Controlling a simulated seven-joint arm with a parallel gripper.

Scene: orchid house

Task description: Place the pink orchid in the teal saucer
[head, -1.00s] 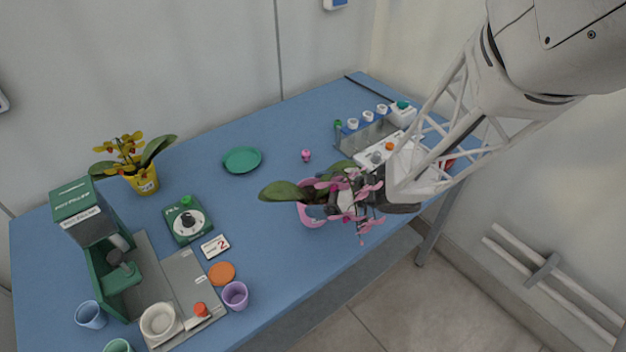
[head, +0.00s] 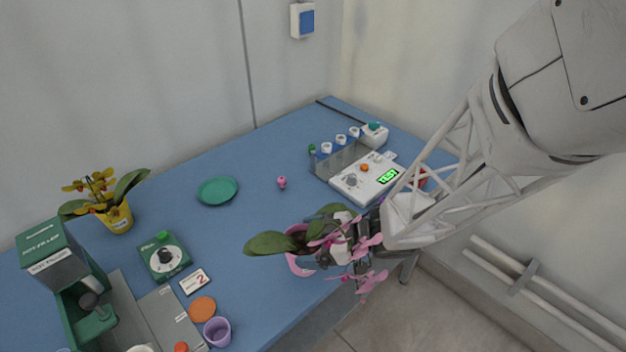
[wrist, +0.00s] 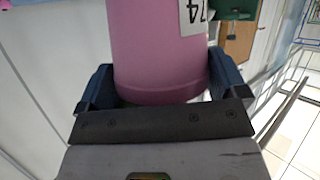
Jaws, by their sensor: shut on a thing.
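The pink orchid is in a pink pot (head: 300,263) with dark green leaves and pink flowers. It shows near the middle right of the head view, over the front edge of the table. My gripper (head: 345,248) is shut on the pot; flowers and leaves partly hide the jaws there. In the wrist view the pink pot (wrist: 160,45) stands between the two dark fingers of my gripper (wrist: 160,92), with part of a printed label showing. The teal saucer (head: 217,191) lies empty on the blue table, left of and farther back than the orchid.
A small pink item (head: 282,182) stands between saucer and instruments. A yellow-potted orchid (head: 115,216) is at the left. A green dial timer (head: 163,257), number card (head: 195,281), orange disc (head: 202,309) and purple cup (head: 217,331) are front left. A white meter (head: 365,178) is back right.

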